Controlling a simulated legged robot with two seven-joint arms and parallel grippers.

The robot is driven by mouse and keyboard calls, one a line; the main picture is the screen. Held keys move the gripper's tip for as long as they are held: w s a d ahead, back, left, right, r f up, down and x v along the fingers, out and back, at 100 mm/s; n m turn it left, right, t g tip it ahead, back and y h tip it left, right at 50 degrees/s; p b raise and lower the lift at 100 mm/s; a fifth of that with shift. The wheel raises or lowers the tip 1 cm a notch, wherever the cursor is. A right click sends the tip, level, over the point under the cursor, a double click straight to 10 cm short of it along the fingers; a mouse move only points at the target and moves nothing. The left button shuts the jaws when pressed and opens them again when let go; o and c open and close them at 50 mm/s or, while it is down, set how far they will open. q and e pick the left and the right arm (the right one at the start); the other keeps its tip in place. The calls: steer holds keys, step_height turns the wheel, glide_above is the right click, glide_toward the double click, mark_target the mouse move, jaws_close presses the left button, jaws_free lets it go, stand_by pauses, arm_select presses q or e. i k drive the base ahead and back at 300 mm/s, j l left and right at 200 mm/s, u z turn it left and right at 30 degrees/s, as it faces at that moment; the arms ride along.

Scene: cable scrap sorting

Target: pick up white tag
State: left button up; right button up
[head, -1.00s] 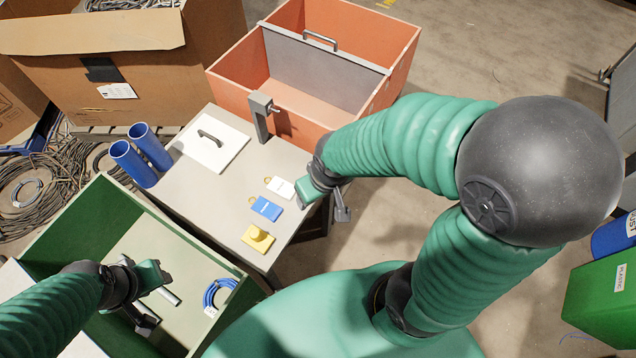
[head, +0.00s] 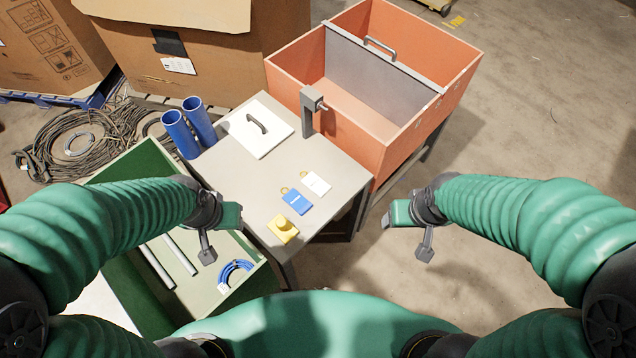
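The white tag (head: 317,183) lies flat on the light table (head: 345,177), near its right edge, with a small ring at its upper left. My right gripper (head: 408,229) is open and empty, right of the table and apart from the tag. My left gripper (head: 222,231) is open and empty, over the right part of the green bin, left of the yellow block.
An orange bin (head: 437,98) with a grey divider stands behind the table, a grey post (head: 307,112) beside it. A white lidded plate (head: 262,133) and two blue tubes (head: 180,133) are at the table's far left. The green bin (head: 135,165) holds rods and a blue cable coil (head: 236,270).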

mark_target(315, 184)
steer(key=k+u, duration=0.3)
steer(key=k+j+u, duration=0.15)
steer(key=k+u, duration=0.15)
steer(key=i+l+u, duration=0.1)
steer(key=l+u, duration=0.15)
steer(key=u, duration=0.25)
steer(key=l+u, duration=0.3)
steer(key=u, duration=0.2)
steer(key=l+u, duration=0.65)
steer(key=u, duration=0.3)
steer(key=k+l, duration=0.1)
steer(key=l, duration=0.3)
steer(key=k+l, duration=0.1)
steer(key=l, duration=0.3)
steer(key=k+l, duration=0.1)
steer(key=l, duration=0.65)
steer(key=k, duration=0.05)
